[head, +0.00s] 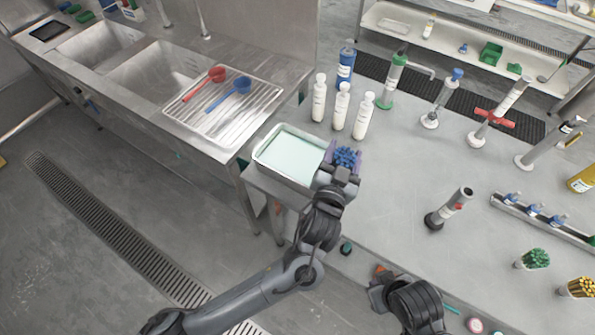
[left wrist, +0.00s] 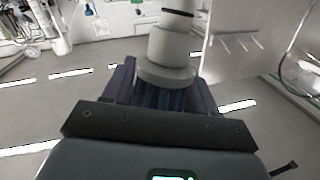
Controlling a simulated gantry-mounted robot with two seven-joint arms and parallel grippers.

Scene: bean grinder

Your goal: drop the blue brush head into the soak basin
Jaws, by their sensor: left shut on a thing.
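The blue brush head (head: 347,157) is between the purple fingers of my left gripper (head: 345,160), which is shut on it. In the left wrist view, dark blue bristles (left wrist: 165,97) and a grey round base (left wrist: 166,52) show between the fingers (left wrist: 162,90). The soak basin (head: 262,155) is a pale metal tray of light green liquid at the table's left corner. My left gripper and the brush head are at the basin's right edge in the head view; their height above it is unclear. My right gripper (head: 382,284) is low near the front edge, its jaws unclear.
Three white bottles (head: 341,106) and a blue bottle (head: 346,66) stand behind the basin. A drainboard (head: 240,120) with a red scoop (head: 205,84) and a blue scoop (head: 229,92) lies left.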

